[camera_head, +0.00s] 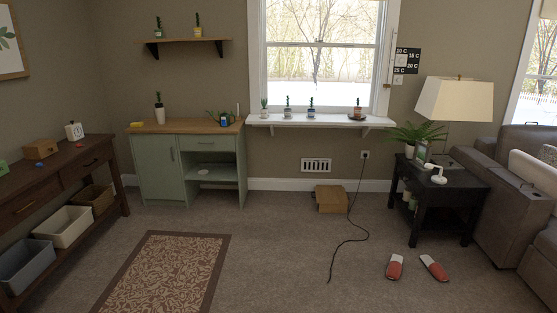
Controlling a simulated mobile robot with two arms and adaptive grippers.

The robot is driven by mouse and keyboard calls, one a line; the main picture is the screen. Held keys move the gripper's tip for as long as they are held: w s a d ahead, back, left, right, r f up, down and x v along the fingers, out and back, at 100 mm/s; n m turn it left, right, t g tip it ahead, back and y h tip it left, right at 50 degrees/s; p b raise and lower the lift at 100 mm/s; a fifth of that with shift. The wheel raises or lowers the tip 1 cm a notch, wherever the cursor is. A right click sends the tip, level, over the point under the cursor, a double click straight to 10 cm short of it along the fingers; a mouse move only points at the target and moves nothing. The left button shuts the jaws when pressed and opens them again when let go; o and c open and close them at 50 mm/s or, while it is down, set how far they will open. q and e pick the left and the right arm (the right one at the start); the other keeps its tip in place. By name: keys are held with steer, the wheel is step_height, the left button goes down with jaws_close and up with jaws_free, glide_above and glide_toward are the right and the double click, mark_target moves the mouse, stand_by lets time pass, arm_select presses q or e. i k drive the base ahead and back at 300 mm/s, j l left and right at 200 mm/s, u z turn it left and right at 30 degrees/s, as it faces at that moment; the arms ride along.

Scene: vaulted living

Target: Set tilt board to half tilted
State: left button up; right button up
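No thing in view can be told for sure as the tilt board. A small black-and-white board (406,60) marked with temperatures, among them 10 C, 15 C, 20 C and 25 C, is on the wall right of the window. A thin pale rod (393,52) hangs upright along the right window frame, just left of that board. How it connects to anything is too small to tell. Neither of my grippers is in view.
A white sill shelf (327,121) with several potted plants runs below the window. A green cabinet (160,172) stands left. A cardboard box (331,199), a black cord (345,240) and red slippers (395,267) lie on the floor. A dark side table (456,190) stands right. Middle carpet is mostly free.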

mark_target(323, 194)
steer(key=i, duration=2)
